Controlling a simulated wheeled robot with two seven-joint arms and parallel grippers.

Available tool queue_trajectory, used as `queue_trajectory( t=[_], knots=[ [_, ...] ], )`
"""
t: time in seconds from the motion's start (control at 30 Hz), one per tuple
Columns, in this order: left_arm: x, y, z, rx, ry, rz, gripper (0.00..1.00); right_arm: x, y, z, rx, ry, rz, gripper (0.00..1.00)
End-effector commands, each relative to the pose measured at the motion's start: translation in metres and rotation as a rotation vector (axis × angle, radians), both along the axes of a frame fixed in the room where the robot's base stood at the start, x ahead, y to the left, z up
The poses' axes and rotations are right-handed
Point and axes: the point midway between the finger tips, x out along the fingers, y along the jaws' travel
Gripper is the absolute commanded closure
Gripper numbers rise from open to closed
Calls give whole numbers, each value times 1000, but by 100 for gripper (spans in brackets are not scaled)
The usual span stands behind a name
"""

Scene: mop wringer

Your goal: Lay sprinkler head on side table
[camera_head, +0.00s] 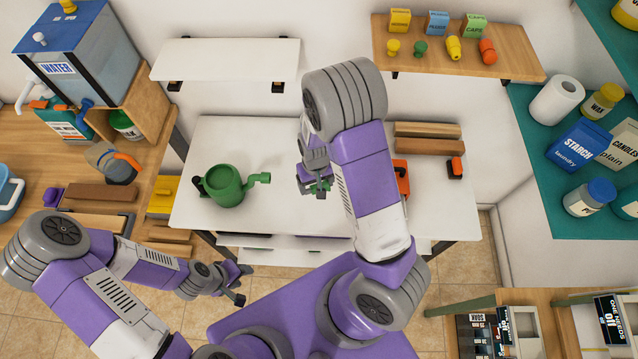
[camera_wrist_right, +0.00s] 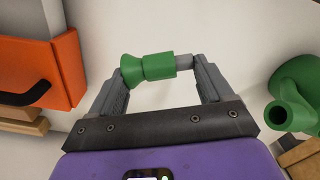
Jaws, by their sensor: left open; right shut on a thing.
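The green sprinkler head (camera_wrist_right: 148,68) is a short flared piece lying crosswise between the fingers of my right gripper (camera_wrist_right: 162,72), which is shut on it. In the head view my right gripper (camera_head: 318,186) is over the white table (camera_head: 290,215), with a bit of green between its fingers. I cannot tell the exact height above the top. The green watering can (camera_head: 225,186) stands upright on the table, left of my right gripper. Its spout (camera_wrist_right: 290,112) shows at the right of the wrist view. My left gripper (camera_head: 238,284) is open and empty, low in front of the table.
An orange object (camera_head: 402,176) and wooden blocks (camera_head: 428,138) are on the table right of my right arm. A wooden counter (camera_head: 70,165) with a water tank (camera_head: 85,65) is at left. A wall shelf (camera_head: 455,50) holds small coloured pieces. Table between can and gripper is clear.

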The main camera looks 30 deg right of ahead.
Motion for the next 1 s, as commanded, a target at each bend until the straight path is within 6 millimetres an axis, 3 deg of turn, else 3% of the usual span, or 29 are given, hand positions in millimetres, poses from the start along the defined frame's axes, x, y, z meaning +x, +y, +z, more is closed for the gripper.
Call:
queue_trajectory(
  t=[0.03,0.27,0.5,0.87,0.9,1.0],
  knots=[
    [0,0,-4,0,0,0,54,-1,-1,-11,0,4,-2,50],
    [0,0,-6,0,0,0,54,0,0,-29,0,0,0,50],
    [0,0,-11,0,0,0,54,0,0,-59,1,0,-1,50],
    [0,0,-14,0,-1,0,54,0,0,-63,1,-1,0,50],
    [0,0,-14,0,-1,0,54,0,0,-63,1,-1,0,17],
    [0,0,-13,0,-1,0,54,0,0,-62,1,-1,0,2]
  ],
)
